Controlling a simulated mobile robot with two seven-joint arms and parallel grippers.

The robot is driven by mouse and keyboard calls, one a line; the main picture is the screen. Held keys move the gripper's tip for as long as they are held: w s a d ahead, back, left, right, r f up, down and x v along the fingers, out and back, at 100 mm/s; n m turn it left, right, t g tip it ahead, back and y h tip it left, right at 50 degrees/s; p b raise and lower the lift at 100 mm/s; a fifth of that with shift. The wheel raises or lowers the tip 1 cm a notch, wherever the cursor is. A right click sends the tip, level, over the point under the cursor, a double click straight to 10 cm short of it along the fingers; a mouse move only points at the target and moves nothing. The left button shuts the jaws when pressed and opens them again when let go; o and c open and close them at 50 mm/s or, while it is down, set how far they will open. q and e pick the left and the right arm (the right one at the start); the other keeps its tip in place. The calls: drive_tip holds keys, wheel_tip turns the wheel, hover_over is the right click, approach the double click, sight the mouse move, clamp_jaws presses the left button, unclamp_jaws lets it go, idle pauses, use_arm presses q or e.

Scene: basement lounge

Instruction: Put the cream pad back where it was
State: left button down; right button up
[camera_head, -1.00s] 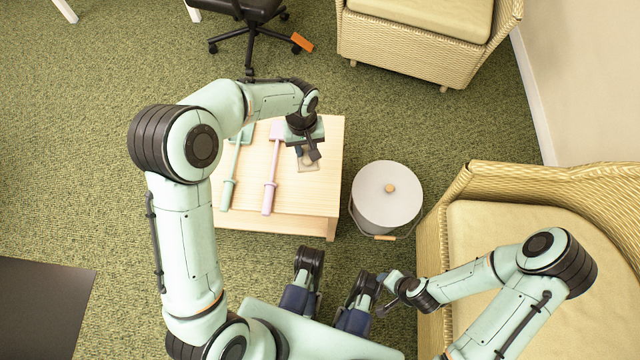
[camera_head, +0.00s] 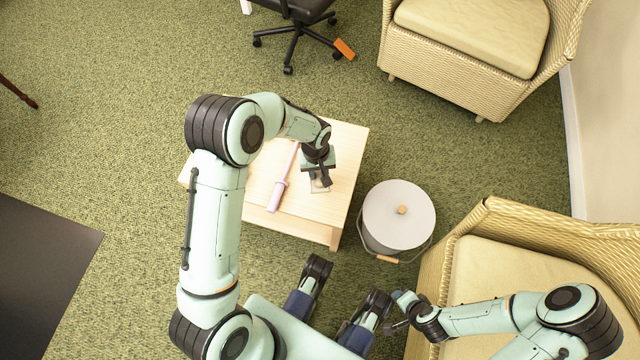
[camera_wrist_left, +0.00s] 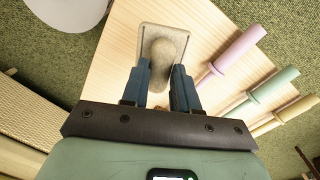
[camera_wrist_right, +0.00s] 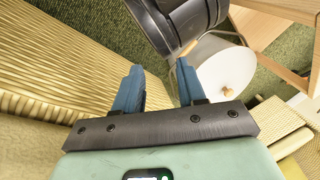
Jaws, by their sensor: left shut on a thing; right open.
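The cream pad (camera_wrist_left: 176,32), a beige rectangular plate with a rounded knob, shows in the left wrist view over the wooden table. My left gripper (camera_wrist_left: 158,75) is shut on its knob. In the head view the pad (camera_head: 321,187) is small beneath my left gripper (camera_head: 320,175), near the right side of the table (camera_head: 346,150). I cannot tell whether it touches the tabletop. My right gripper (camera_wrist_right: 160,85) is open and empty, beside the wicker armchair.
A pink-handled tool (camera_head: 279,190) lies on the table; green (camera_wrist_left: 272,86) and cream (camera_wrist_left: 297,108) handles show beside it in the left wrist view. A white lidded bucket (camera_head: 390,225) stands right of the table. Wicker armchairs (camera_head: 440,75) stand back right and front right.

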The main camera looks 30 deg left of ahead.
sight(318, 175)
use_arm(q)
wheel_tip(318, 175, down, 5)
drive_tip(key=shift+r+b, duration=0.2)
drive_tip(key=shift+b, duration=0.2)
wheel_tip(318, 175, down, 4)
drive_tip(key=shift+f+b, duration=0.1)
drive_tip(key=shift+b, duration=0.45)
use_arm(e)
drive_tip(key=shift+t+h, duration=0.3)
drive_tip(key=shift+t, duration=0.1)
drive_tip(key=w+d+f, duration=0.1)
drive_tip(key=w+f, duration=0.1)
drive_tip(key=w, duration=0.1)
drive_tip(key=shift+d+f, duration=0.2)
drive_tip(key=shift+d, duration=0.2)
use_arm(q)
drive_tip(key=c, duration=0.8)
unclamp_jaws()
drive_tip(key=shift+c, duration=0.2)
use_arm(e)
drive_tip(key=shift+s+f, duration=0.15)
